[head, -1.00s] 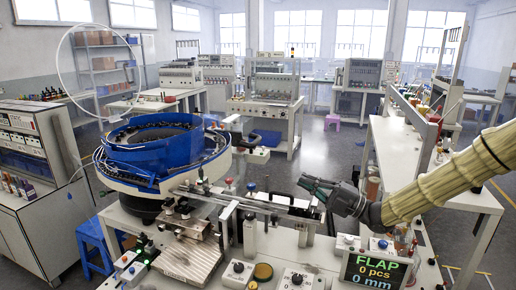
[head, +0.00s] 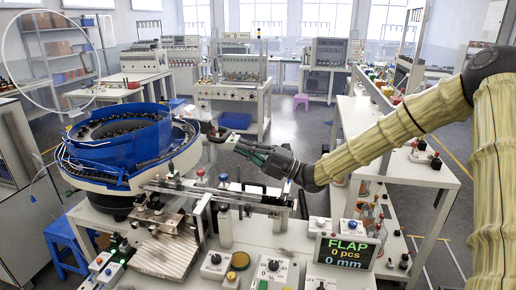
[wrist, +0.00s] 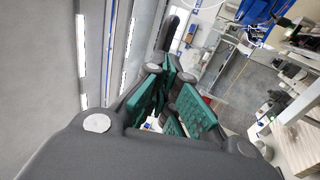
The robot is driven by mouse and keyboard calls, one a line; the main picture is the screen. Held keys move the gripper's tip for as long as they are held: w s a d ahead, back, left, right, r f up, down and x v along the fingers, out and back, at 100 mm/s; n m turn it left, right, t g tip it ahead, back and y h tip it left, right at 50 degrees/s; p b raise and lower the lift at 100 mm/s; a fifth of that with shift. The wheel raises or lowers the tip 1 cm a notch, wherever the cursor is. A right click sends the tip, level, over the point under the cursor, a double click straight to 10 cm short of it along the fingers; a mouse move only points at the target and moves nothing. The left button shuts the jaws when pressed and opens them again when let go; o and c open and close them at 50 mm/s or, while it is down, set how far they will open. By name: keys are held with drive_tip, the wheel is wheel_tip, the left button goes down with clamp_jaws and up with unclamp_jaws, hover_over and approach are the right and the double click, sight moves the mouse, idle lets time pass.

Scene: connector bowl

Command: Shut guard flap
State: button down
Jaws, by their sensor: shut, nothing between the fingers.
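A large clear round cover with a thin pale rim (head: 97,45) stands raised at the left, above and behind the blue feeder bowl (head: 150,150); I take it for the guard flap. It stands open, away from the bowl's top, and its hinge is too small to make out. My gripper (head: 240,147) is in the air to the right of the bowl, above the feed rail, pointing left and well apart from the cover. Its teal finger pads show in the wrist view (wrist: 168,95), shut and empty.
The metal feed rail (head: 215,191) runs right from the bowl. A display (head: 347,251) reads FLAP, 0 pcs, 0 mm. Knob boxes (head: 272,268) stand along the bench front. A white shelf bench is at the right. The air above the bowl is clear.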

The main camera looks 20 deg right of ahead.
drive_tip(key=shift+p+x, duration=0.55)
drive_tip(key=shift+x, duration=0.8)
drive_tip(key=shift+a, duration=0.1)
